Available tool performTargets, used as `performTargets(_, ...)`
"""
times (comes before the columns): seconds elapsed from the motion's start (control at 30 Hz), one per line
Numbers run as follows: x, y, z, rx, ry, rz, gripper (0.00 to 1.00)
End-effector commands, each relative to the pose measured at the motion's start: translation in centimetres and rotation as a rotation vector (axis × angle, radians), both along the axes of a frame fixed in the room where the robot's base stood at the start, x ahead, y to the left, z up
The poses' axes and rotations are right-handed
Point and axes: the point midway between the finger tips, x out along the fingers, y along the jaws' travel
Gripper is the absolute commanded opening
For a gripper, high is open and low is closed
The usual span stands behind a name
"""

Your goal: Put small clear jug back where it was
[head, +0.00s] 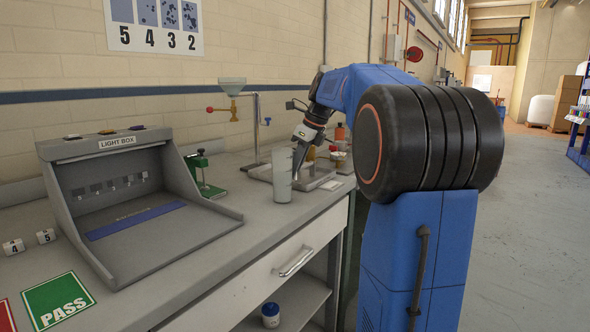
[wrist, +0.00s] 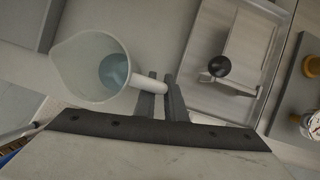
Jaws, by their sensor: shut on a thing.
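The small clear jug (head: 283,175) is a tall translucent cup with a little bluish content showing inside. In the head view it is upright at the bench's front edge, left of my gripper (head: 300,158). In the wrist view I look down into the jug (wrist: 92,68), and its handle (wrist: 148,84) reaches right to my gripper (wrist: 162,95). The two dark fingers are shut on that handle. Whether the jug's base touches the bench is hard to tell.
A metal tray device with a black knob (wrist: 219,66) lies just right of the jug. The light box (head: 120,195) stands left, with a green clamp (head: 203,178) between. A funnel stand (head: 232,95) is behind. Bare bench (head: 245,235) lies in front of the light box.

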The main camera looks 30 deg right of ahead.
Motion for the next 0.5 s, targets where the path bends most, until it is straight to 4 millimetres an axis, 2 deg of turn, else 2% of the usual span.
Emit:
performTargets(0.33,0.00,0.00,-0.22,0.000,-0.001,0.000,0.00)
performTargets(0.37,0.00,0.00,-0.23,0.000,-0.001,0.000,0.15)
performTargets(0.4,0.00,0.00,-0.22,0.000,-0.001,0.000,0.24)
performTargets(0.43,0.00,0.00,-0.22,-0.001,-0.001,0.001,0.29)
performTargets(0.5,0.00,0.00,-0.22,-0.001,0.000,0.000,0.29)
